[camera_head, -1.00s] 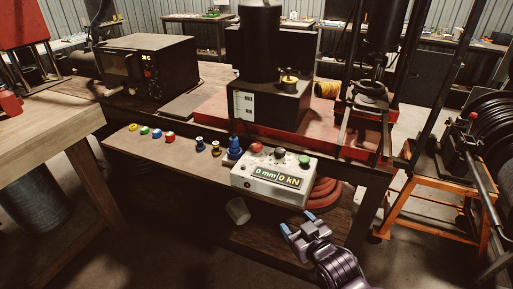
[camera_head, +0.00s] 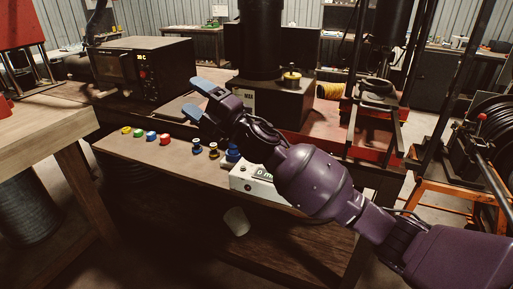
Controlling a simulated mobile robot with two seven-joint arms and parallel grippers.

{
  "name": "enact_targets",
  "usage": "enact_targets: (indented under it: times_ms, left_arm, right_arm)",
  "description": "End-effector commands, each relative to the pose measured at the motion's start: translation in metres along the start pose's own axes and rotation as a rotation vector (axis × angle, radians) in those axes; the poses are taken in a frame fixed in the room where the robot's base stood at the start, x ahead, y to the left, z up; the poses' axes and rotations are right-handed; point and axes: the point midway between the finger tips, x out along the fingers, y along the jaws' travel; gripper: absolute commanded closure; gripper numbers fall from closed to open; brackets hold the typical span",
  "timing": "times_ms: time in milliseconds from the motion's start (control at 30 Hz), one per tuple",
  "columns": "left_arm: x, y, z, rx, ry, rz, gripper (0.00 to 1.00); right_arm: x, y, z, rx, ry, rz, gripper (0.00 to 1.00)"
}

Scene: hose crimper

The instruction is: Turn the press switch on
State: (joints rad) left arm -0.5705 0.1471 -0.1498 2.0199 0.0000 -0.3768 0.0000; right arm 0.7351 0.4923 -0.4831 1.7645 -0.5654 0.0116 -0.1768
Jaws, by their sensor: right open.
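The white control box (camera_head: 240,181) sits at the front edge of the bench. Only its left part and a bit of its display show; my right arm covers the rest, including its knobs and buttons, so I cannot see the press switch. My right gripper (camera_head: 198,98) is open and empty, with its two blue fingertips spread apart and pointing left. In the picture it lies above and left of the control box, in front of the dark press unit (camera_head: 285,103). My left gripper is not in view.
Small coloured parts, among them a red one (camera_head: 165,138) and a blue one (camera_head: 233,153), stand along the bench's front shelf. A black oven-like box (camera_head: 142,72) with a lit display stands at the back left. A wooden table (camera_head: 45,130) is at the left.

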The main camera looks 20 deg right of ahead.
Motion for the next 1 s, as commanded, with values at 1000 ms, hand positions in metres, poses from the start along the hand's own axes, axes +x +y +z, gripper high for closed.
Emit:
enact_targets:
  times_ms: [1000]
  left_arm:
    - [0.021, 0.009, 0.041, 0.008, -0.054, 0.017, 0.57]
  right_arm:
    - [-0.036, -0.106, 0.136, -2.152, 2.195, -0.488, 0.36]
